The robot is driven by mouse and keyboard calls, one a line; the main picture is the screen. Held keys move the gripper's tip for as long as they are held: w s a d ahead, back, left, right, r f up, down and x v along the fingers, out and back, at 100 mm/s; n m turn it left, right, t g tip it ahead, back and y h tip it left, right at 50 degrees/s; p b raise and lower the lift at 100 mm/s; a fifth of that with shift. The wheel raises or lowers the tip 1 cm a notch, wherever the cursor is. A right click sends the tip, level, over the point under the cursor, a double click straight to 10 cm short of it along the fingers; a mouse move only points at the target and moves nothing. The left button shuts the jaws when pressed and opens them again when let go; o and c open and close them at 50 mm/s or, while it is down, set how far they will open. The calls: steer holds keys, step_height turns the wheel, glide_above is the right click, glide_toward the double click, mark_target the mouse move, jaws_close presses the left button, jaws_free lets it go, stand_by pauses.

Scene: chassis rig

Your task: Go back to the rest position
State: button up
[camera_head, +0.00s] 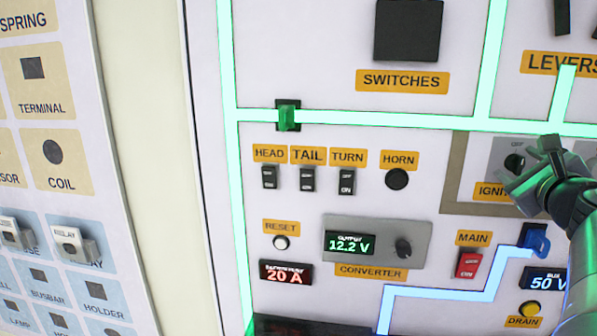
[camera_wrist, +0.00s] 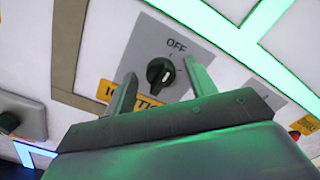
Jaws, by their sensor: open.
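My gripper (camera_head: 532,167) is at the right of the head view, in front of the ignition panel. In the wrist view my gripper (camera_wrist: 158,85) is open, with its two fingers spread apart. The black ignition knob (camera_wrist: 160,72) shows between and beyond the fingertips, below the word OFF on a grey plate (camera_wrist: 150,38). The knob (camera_head: 514,161) also shows in the head view, just left of my gripper. I cannot tell whether the fingers touch it. My gripper hides part of the orange ignition label (camera_head: 490,190).
The panel has HEAD, TAIL and TURN switches (camera_head: 307,179), a black horn button (camera_head: 397,179), a converter (camera_head: 377,240) reading 12.2 V and a red main switch (camera_head: 469,263). A blue connector (camera_head: 537,240) sits below my gripper. A parts board (camera_head: 60,170) stands at the left.

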steer(key=m+p, duration=0.3)
steer(key=shift+r, duration=0.25)
steer(key=b+v, duration=0.2)
steer(key=v, duration=0.8)
steer(key=shift+s+f, duration=0.2)
steer(key=shift+s, duration=0.05)
steer(key=shift+f, duration=0.1)
